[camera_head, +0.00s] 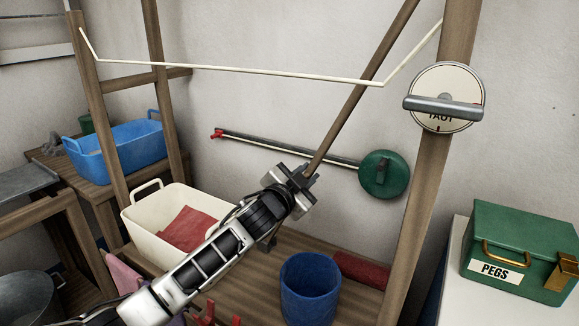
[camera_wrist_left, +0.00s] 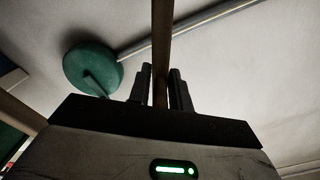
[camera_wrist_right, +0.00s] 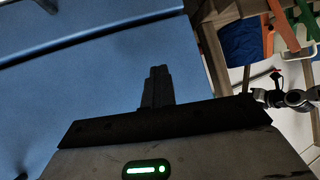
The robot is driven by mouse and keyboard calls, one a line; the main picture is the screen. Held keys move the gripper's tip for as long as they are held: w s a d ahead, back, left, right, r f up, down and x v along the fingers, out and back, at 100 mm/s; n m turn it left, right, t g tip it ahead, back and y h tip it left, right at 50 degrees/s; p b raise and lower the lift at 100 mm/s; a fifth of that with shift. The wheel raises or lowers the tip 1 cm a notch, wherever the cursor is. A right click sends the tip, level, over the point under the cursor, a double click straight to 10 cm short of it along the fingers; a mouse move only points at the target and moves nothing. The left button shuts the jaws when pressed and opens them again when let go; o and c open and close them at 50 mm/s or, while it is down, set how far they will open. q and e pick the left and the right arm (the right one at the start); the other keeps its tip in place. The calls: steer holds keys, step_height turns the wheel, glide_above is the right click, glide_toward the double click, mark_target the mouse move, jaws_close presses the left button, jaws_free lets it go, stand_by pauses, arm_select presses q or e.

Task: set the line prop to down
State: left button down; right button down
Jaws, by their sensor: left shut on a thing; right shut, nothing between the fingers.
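A wooden pole (camera_head: 360,85), which looks like the line prop, slants up to the right past the pale line (camera_head: 240,70). Its top is out of frame. My left gripper (camera_head: 303,179) is shut around its lower part, and the left wrist view shows the pole (camera_wrist_left: 162,40) between the two fingers (camera_wrist_left: 161,88). The line runs between two wooden posts and crosses near the pole at its right end; I cannot tell whether they touch. A round dial (camera_head: 446,97) with a grey bar, partly hiding the word TAUT, is on the right post. My right gripper (camera_wrist_right: 158,85) is shut and empty.
A cream tub (camera_head: 150,218) with red cloth and a blue bucket (camera_head: 310,290) stand on the wooden bench. A blue tub (camera_head: 115,148) is at left, a green PEGS box (camera_head: 520,245) at right. A green disc (camera_head: 384,174) with a rod is on the wall behind.

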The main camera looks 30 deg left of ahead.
arm_select(q)
steer(key=shift+d+f, duration=0.2)
steer(key=shift+f, duration=0.05)
steer(key=c, duration=1.5)
jaws_free()
steer(key=shift+o, duration=0.2)
steer(key=shift+r, duration=0.1)
steer(key=s+a, duration=0.1)
steer(key=s, duration=1.5)
steer(key=shift+a, duration=0.1)
